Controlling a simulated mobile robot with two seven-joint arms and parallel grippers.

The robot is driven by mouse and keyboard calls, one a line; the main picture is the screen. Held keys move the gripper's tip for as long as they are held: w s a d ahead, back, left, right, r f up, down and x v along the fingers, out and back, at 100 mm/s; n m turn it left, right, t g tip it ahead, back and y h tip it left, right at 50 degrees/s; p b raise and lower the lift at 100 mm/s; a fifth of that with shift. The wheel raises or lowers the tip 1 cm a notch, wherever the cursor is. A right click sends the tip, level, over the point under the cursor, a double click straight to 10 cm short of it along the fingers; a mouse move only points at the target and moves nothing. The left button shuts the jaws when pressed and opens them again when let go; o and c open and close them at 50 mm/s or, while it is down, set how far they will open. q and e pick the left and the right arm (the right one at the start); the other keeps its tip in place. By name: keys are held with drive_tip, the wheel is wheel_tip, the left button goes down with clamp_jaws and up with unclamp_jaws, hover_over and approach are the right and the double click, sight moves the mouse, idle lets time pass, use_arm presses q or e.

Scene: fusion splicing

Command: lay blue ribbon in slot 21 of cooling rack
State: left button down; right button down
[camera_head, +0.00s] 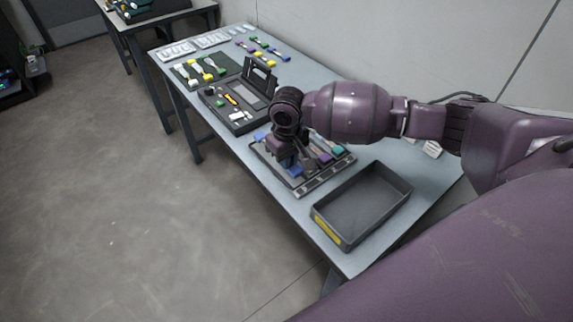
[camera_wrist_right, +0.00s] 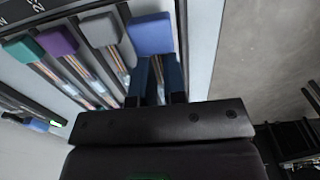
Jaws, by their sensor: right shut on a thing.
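The cooling rack (camera_head: 322,179) is a dark slotted tray on the table in the head view, holding several ribbons side by side. My right gripper (camera_head: 287,164) points down over its near left part. In the right wrist view the gripper (camera_wrist_right: 158,80) is shut on the blue ribbon, just behind its blue end block (camera_wrist_right: 150,34). The blue ribbon (camera_head: 295,171) lies at the side of the row, beside a grey-ended ribbon (camera_wrist_right: 100,30). The gripper hides much of the ribbon, so whether it is fully seated cannot be told. My left gripper is not in view.
Purple (camera_wrist_right: 57,41) and teal (camera_wrist_right: 24,49) ended ribbons lie further along the rack. An empty dark bin (camera_head: 362,205) stands right of the rack. A black splicer case (camera_head: 240,103) with raised lid is to the left. Beyond it is a mat (camera_head: 190,72) with coloured parts.

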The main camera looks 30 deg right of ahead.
wheel_tip(320, 180, down, 2)
drive_tip(key=shift+f, duration=0.25)
drive_tip(key=shift+r, duration=0.1)
drive_tip(key=c, duration=1.5)
unclamp_jaws()
drive_tip(key=shift+f, duration=0.2)
drive_tip(key=shift+o, duration=0.2)
drive_tip(key=shift+r, duration=0.2)
wheel_tip(320, 180, up, 6)
drive_tip(key=shift+f+p, duration=0.2)
drive_tip(key=shift+p, duration=0.4)
wheel_tip(320, 180, up, 6)
drive_tip(key=p, duration=0.1)
drive_tip(key=shift+r, duration=0.2)
